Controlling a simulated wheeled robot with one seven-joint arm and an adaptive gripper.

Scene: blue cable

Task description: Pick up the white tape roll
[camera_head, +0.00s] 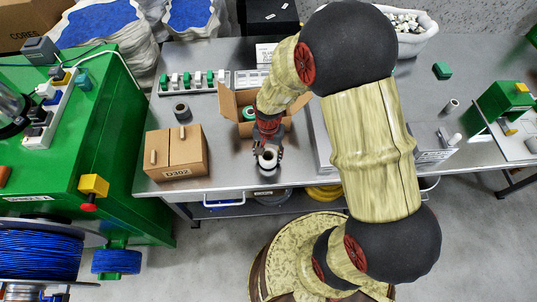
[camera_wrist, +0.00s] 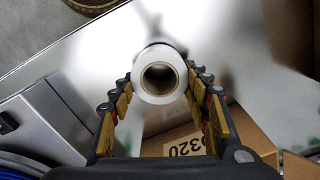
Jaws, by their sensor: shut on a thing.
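The white tape roll (camera_wrist: 160,53) stands end-up between the fingers of my gripper (camera_wrist: 162,84) in the wrist view, with its brown core facing the camera. The fingers are closed on its two sides. In the head view, my gripper (camera_head: 268,150) reaches down near the front edge of the grey table, and the white roll (camera_head: 266,163) shows at its tip. I cannot tell whether the roll's underside touches the table.
A closed cardboard box (camera_head: 178,165) marked D302 stands left of my gripper. An open cardboard box (camera_head: 229,104) is behind it. A dark roll (camera_head: 182,112) stands further left. A green machine (camera_head: 120,150) borders the table's left side. Green parts line a rack (camera_head: 195,88) at the back.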

